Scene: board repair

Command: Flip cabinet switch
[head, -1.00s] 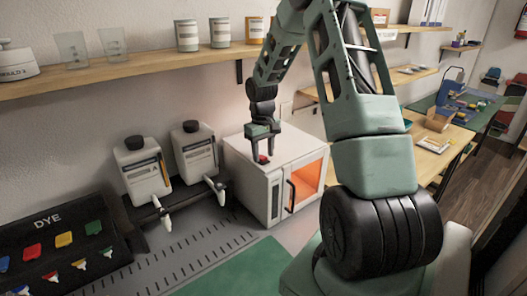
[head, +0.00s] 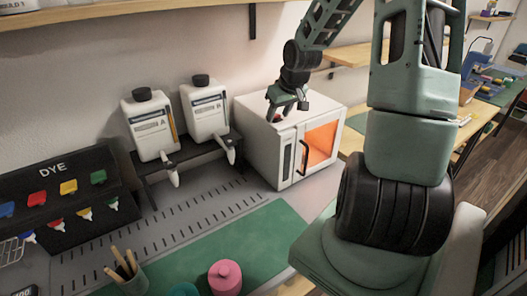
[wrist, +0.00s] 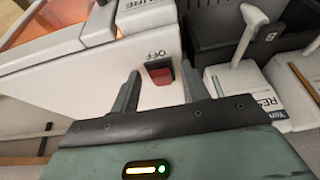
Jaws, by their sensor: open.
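The cabinet (head: 262,158) is a white box with an orange-lit window in its front door, standing right of the bottles in the head view. It also shows in the wrist view (wrist: 100,85). Its red switch (wrist: 160,75) sits in a dark frame on the cabinet's white top, with small markings beside it. My gripper (head: 287,110) is over the cabinet top, jaws apart and empty. In the wrist view the two fingers stand either side of the switch. I cannot tell whether a finger touches it.
Two white bottles (head: 150,128) (head: 206,112) with spouts stand on a black rack left of the cabinet. A dye rack (head: 60,200), a pink pot (head: 225,277) and a green mat (head: 262,240) are nearer. A wooden shelf (head: 150,20) runs above.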

